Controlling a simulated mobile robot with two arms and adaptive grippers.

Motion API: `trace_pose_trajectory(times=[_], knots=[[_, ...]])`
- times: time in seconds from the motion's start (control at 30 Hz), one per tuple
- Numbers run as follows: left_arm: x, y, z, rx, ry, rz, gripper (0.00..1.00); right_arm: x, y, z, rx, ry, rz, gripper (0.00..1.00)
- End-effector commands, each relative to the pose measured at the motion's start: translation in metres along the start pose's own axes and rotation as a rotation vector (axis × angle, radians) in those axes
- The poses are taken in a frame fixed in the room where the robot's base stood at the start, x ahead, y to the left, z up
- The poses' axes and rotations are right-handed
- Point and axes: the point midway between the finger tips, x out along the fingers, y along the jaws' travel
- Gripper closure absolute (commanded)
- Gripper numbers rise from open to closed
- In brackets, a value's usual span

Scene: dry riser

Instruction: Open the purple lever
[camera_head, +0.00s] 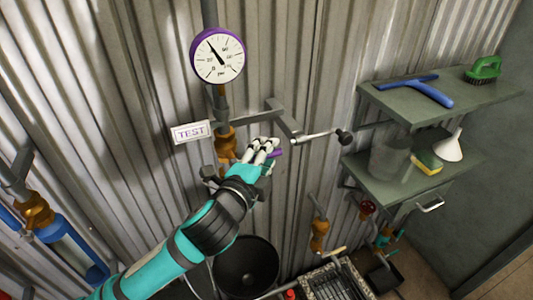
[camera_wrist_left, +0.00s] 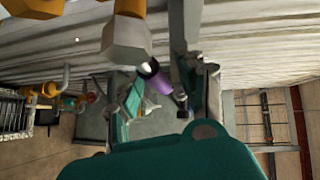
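The purple lever (camera_head: 276,154) shows as a short purple end just right of my left gripper's fingertips in the head view. It sits by the brass valve (camera_head: 226,146) on the vertical pipe, under the gauge and beside the TEST sign (camera_head: 191,132). My left gripper (camera_head: 263,147) reaches up from below, and its white and black fingers cover most of the lever. My right gripper is not in view.
A purple-rimmed gauge (camera_head: 218,56) is above the valve. A grey bracket with a black-knobbed rod (camera_head: 343,137) sticks out to the right. Shelves (camera_head: 440,95) hold a blue squeegee, green brush, sponge and funnel. A black bucket (camera_head: 246,267) is below.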

Motion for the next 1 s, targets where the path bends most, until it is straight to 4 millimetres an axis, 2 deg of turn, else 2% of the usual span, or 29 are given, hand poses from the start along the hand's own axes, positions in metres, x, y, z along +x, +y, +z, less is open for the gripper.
trace_pose_trajectory(times=[0.03, 0.3, 1.0], knots=[[0.0000, 0.0001, 0.0000, 0.000, 0.000, 0.000, 0.66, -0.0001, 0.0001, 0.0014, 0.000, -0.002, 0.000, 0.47], [0.0002, 0.0003, 0.0003, 0.000, -0.001, 0.001, 1.00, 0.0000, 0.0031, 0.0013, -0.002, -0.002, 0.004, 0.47], [0.0061, -0.0017, 0.0026, -0.021, 0.005, -0.020, 1.00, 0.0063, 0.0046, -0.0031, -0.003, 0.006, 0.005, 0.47]])
